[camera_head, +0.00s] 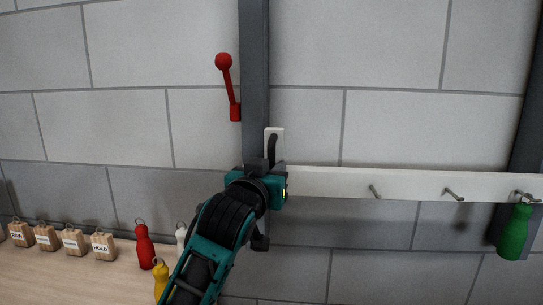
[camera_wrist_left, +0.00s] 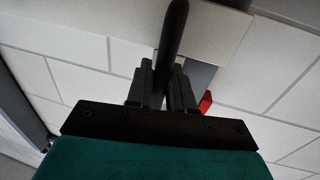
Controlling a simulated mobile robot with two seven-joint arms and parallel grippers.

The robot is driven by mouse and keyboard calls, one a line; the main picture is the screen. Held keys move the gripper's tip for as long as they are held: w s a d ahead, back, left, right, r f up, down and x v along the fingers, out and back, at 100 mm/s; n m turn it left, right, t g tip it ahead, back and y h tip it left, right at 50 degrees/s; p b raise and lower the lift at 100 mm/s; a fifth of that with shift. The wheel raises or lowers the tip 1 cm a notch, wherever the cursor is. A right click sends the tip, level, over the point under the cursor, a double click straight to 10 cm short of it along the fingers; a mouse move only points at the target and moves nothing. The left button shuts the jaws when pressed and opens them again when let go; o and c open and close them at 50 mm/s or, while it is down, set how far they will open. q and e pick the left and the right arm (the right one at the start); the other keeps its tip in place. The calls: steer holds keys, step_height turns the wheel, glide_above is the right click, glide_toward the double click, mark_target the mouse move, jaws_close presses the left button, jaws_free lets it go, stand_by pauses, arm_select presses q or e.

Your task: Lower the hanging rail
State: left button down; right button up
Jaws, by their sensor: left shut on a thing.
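The white hanging rail (camera_head: 410,184) runs across the wall to the right post, with metal hooks along its front. A white end plate with a dark handle (camera_head: 272,147) rises at its left end, in front of the grey post (camera_head: 254,75). My left gripper (camera_head: 271,166) is shut on this handle, which also shows between the fingers in the left wrist view (camera_wrist_left: 174,35). The gripper hides the handle's lower part. A red lever with a round knob (camera_head: 228,85) stands on the left post, tilted up and left. My right gripper is not in view.
A green bottle-shaped object (camera_head: 515,232) hangs from the rightmost visible hook. On the wooden surface (camera_head: 60,275) at lower left stand labelled wooden blocks (camera_head: 103,246), a red (camera_head: 145,246), a yellow (camera_head: 161,279) and a white bottle-shaped object (camera_head: 181,237). Two visible hooks are empty.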

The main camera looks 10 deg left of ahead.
arm_select(q)
steer(key=shift+f, duration=0.5)
steer(key=c, duration=1.4)
jaws_free()
steer(key=shift+o, duration=1.3)
steer(key=shift+r, duration=0.15)
steer(key=shift+s+r, duration=0.1)
steer(key=s+a, duration=0.2)
steer(key=s, duration=0.9)
steer(key=shift+s+a, duration=0.15)
steer(key=shift+s, duration=0.15)
